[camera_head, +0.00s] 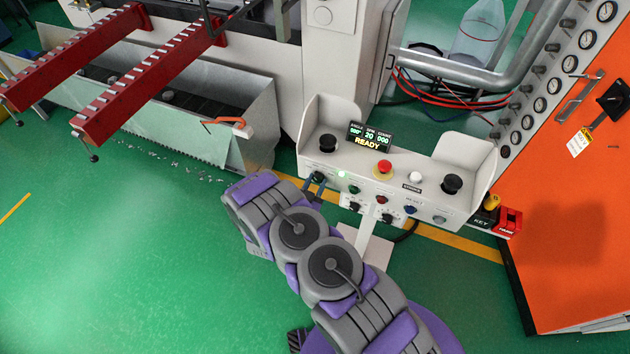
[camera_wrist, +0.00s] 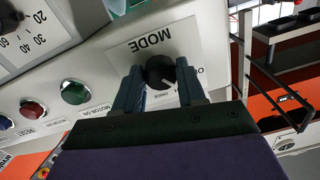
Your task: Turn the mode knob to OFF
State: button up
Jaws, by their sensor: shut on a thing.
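The black mode knob (camera_wrist: 160,70) sits on a pale plate marked MODE (camera_wrist: 152,42) in the wrist view, where the lettering is upside down. My gripper (camera_wrist: 158,84) is shut on the knob, one dark finger on each side. The knob's white mark points down and slightly right in the picture, near a label that seems to read ONCE. Another label to the right is partly hidden by a finger, and I cannot read it fully. In the head view, my gripper (camera_head: 313,188) meets the console's left front, at the knob (camera_head: 318,177).
The console (camera_head: 300,160) carries a red mushroom button (camera_head: 383,168), two black buttons and a display reading READY (camera_head: 367,141). Green (camera_wrist: 75,92) and red (camera_wrist: 33,108) buttons lie beside the mode plate. An orange cabinet (camera_head: 570,230) stands right. Green floor is open at left.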

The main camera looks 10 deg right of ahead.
jog(key=n+p, duration=0.1)
jog(key=n, duration=0.3)
jog(key=shift+n+p, duration=0.3)
jog(key=shift+p, duration=0.1)
jog(key=shift+n, duration=0.3)
jog(key=o, duration=1.1)
jog(key=shift+a, duration=0.1)
jog(key=shift+c, duration=0.2)
jog(key=p+v, duration=0.2)
jog(key=v, duration=1.5)
jog(key=shift+a, duration=0.2)
